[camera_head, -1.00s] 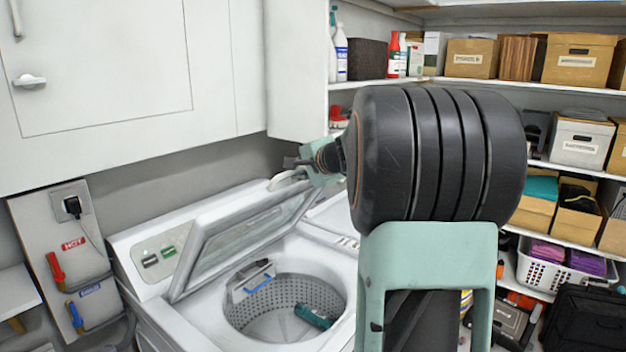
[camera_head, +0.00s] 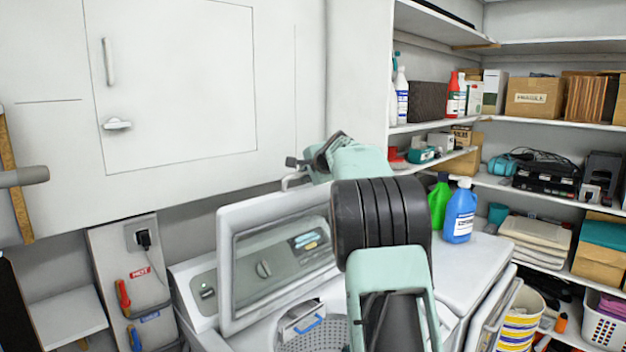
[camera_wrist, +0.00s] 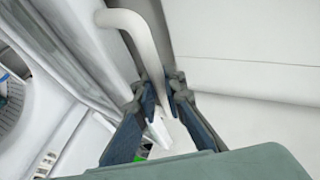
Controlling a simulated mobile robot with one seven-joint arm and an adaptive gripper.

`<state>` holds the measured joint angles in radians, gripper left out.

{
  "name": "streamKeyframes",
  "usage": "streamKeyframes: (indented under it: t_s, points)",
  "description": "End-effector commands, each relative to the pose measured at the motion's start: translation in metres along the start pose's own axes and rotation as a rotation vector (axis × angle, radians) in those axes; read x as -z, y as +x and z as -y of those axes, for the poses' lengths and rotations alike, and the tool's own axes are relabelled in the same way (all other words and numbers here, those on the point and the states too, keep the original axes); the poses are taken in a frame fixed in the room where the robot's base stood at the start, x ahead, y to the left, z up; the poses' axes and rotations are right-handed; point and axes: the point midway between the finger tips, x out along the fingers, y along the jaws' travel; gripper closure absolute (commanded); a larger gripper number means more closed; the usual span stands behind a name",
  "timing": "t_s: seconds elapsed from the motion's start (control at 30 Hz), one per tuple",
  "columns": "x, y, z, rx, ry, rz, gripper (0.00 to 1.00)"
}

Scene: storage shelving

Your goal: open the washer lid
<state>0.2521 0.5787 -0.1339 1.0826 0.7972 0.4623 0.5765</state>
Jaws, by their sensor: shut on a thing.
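The washer lid (camera_head: 229,275), a white frame with a see-through panel, stands raised, close to upright, above the washer (camera_head: 262,336). Its pale bent handle (camera_head: 292,181) is at the top edge, and it also shows in the wrist view (camera_wrist: 146,42). My gripper (camera_head: 306,164) is shut on the handle. In the wrist view, both fingers of my gripper (camera_wrist: 164,97) sit on either side of the handle's bar. Part of the drum opening (camera_head: 310,338) shows below the lid. My arm hides the lid's right part.
A white cabinet (camera_head: 180,90) stands close behind and above my gripper. A green bottle (camera_head: 440,201) and a blue bottle (camera_head: 460,213) stand on the white surface right of my arm. Stocked shelves (camera_head: 555,124) fill the right side.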

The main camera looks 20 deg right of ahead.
Motion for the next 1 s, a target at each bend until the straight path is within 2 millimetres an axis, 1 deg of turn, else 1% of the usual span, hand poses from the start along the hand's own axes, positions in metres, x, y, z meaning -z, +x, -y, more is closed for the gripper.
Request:
streamKeyframes:
  t_s: [0.03,0.2,0.67,0.7,0.73,1.0]
  points:
    - [-0.0012,0.0026,0.004,0.003,-0.003,0.0,1.0]
    - [-0.0026,0.0078,0.0077,0.002,-0.001,0.001,1.0]
    - [-0.0026,0.0091,0.0087,0.002,-0.001,0.0,1.0]
    - [-0.0025,0.009,0.0087,0.002,-0.001,0.0,0.86]
    - [-0.0025,0.009,0.0087,0.002,-0.001,0.0,0.83]
    - [-0.0023,0.0095,0.0074,0.0,0.0,0.0,0.82]
